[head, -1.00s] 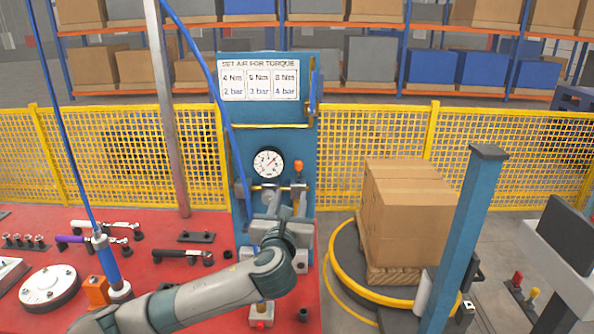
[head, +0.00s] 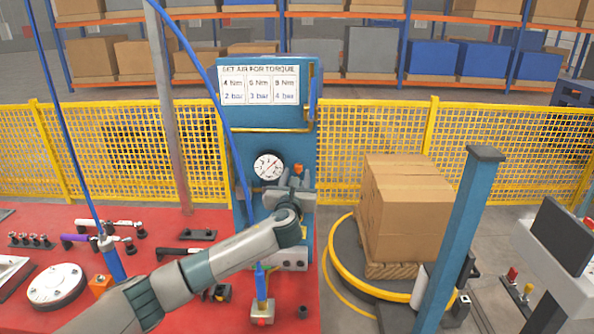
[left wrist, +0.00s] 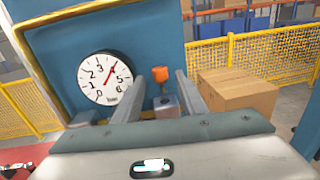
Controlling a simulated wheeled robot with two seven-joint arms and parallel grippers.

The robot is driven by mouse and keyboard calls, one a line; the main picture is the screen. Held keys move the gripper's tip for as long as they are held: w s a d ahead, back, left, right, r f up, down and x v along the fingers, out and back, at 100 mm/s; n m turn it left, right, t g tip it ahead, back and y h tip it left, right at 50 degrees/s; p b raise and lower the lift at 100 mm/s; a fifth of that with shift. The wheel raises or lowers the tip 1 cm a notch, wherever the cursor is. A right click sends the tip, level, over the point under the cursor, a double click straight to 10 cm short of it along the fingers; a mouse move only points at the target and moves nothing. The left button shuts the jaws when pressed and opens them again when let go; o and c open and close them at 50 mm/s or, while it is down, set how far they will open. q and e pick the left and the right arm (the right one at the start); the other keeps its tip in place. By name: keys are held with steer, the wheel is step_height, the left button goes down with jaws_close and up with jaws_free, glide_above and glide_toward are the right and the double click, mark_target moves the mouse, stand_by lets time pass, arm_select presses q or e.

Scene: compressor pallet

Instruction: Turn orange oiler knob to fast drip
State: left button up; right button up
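The orange oiler knob (head: 298,168) sits on top of the oiler fitting on the blue panel, right of the round gauge (head: 268,165). In the left wrist view the knob (left wrist: 160,74) shows upright between and beyond my fingertips, above a metal block (left wrist: 167,106). My left gripper (head: 290,185) is at the panel, just below the knob in the head view. Its two fingers (left wrist: 172,78) are spread apart with the knob in the gap, and no contact shows. The gauge (left wrist: 104,78) is left of the fingers, its red needle pointing up and right. My right gripper is in neither view.
A blue panel (head: 240,135) carries a torque and pressure sign (head: 260,84). A blue hose (head: 212,80) hangs in front of its left side. The red table (head: 190,225) holds several tools. Stacked cartons (head: 405,210) and a blue post (head: 465,240) stand to the right.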

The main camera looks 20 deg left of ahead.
arm_select(q)
steer(key=shift+w+a, duration=0.15)
steer(key=shift+w, duration=0.75)
steer(key=c, duration=0.9)
jaws_close()
steer(key=shift+y, duration=0.3)
